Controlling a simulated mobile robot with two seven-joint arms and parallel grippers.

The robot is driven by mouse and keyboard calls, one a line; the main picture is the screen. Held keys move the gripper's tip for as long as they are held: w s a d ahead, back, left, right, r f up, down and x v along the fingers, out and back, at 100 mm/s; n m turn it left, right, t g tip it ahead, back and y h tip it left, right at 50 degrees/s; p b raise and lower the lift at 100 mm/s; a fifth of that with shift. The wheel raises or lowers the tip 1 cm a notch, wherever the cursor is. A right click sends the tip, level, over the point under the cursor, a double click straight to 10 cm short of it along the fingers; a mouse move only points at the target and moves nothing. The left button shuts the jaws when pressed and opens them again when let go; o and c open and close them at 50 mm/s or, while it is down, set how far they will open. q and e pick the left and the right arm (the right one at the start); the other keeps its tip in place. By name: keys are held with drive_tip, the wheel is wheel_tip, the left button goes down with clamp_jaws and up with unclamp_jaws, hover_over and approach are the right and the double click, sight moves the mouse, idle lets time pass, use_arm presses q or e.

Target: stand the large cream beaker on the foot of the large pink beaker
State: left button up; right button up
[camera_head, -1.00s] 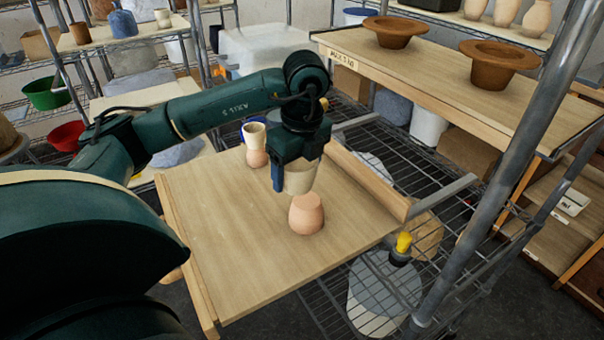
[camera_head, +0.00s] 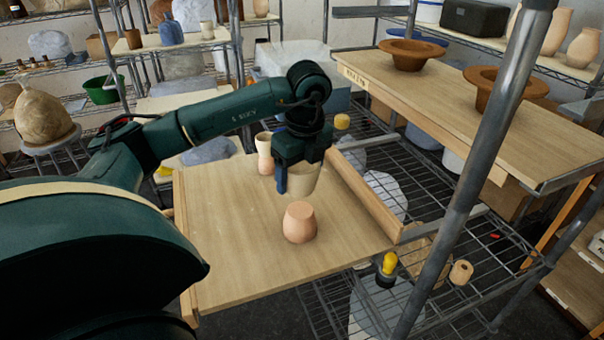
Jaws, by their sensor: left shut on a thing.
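The large pink beaker (camera_head: 299,224) stands upside down on the wooden board, its narrow foot facing up. My left gripper (camera_head: 297,180) is shut on the large cream beaker (camera_head: 305,182) and holds it upright, wide end up. In the picture, the cream beaker's lower end is just above the pink beaker's foot. The cream beaker looks slightly behind it and apart; the exact gap cannot be told. The gripper hides part of the cream beaker's upper side. My right gripper is not in view.
Behind the gripper, a smaller cream beaker (camera_head: 264,141) stands on a smaller pink beaker (camera_head: 266,163). The wooden board (camera_head: 235,255) is clear at left and front, with a raised edge on the right. A metal shelf post (camera_head: 465,190) rises at right. Brown pots (camera_head: 411,52) stand on the shelf behind.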

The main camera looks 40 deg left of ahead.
sight(300, 209)
use_arm(q)
drive_tip(key=shift+f, duration=0.15)
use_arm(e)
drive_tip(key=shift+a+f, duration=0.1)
use_arm(q)
drive_tip(key=shift+f+b, duration=0.95)
drive_tip(key=shift+f, duration=0.1)
drive_tip(key=shift+f+b, duration=0.5)
drive_tip(key=shift+f, duration=0.15)
drive_tip(key=shift+f+b, duration=0.55)
drive_tip(key=shift+f, duration=0.2)
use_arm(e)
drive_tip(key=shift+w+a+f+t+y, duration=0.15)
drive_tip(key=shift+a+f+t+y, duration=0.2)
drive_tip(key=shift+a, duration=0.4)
use_arm(q)
drive_tip(key=shift+f+b, duration=0.3)
drive_tip(key=shift+f, duration=0.15)
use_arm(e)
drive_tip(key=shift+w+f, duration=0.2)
use_arm(q)
drive_tip(key=o, duration=1.2)
drive_tip(key=shift+c, duration=0.2)
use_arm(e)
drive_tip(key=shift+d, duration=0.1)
use_arm(q)
drive_tip(key=shift+r, duration=0.1)
